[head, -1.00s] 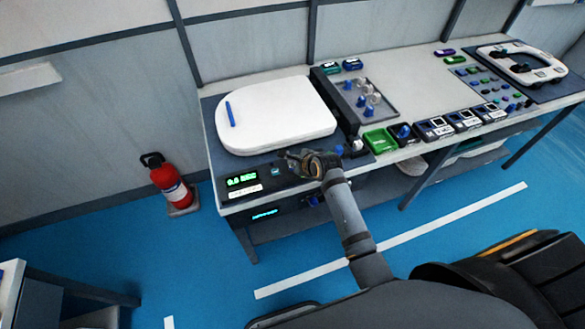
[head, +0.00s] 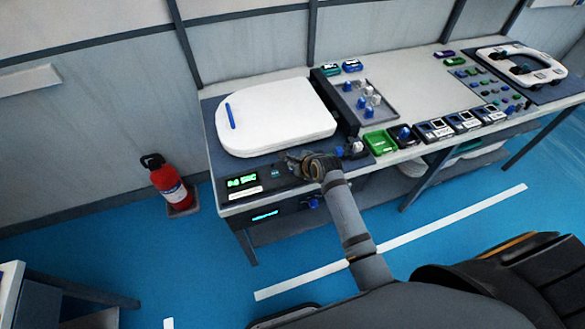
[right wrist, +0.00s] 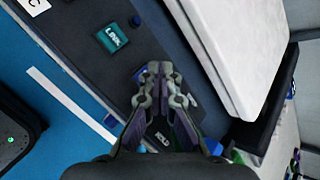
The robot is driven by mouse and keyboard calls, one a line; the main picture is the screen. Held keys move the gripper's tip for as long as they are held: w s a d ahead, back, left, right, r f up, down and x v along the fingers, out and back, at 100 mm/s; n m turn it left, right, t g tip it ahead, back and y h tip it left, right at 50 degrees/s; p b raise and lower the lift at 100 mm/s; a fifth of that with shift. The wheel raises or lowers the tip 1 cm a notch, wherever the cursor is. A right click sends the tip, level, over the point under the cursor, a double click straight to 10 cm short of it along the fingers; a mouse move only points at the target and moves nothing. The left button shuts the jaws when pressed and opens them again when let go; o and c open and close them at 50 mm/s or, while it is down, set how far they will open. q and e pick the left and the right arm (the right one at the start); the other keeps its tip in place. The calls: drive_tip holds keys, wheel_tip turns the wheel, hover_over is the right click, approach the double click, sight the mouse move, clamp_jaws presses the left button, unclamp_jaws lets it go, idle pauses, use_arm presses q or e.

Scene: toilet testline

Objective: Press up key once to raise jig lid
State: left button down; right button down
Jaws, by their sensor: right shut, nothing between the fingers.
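The jig carries a white toilet lid (head: 275,117) that lies flat on its dark bed, with a blue strip on top. Along its front edge runs a dark control panel (head: 262,190) with a lit green display (head: 241,181). A teal key (head: 276,173) sits on the panel; in the right wrist view the teal key (right wrist: 112,38) has a label I cannot read surely. My right gripper (head: 291,158) is shut and empty over the panel, right of the teal key. In the right wrist view the closed fingertips (right wrist: 155,72) hide part of the panel; contact cannot be told. My left gripper is out of view.
A small dark labelled block (right wrist: 158,140) shows behind the fingers. A green tray (head: 379,142) and a parts tray (head: 366,99) lie right of the lid. A red fire extinguisher (head: 169,186) stands on the floor left of the bench.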

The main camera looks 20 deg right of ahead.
drive_tip(key=shift+f, duration=0.15)
drive_tip(key=shift+f, duration=0.25)
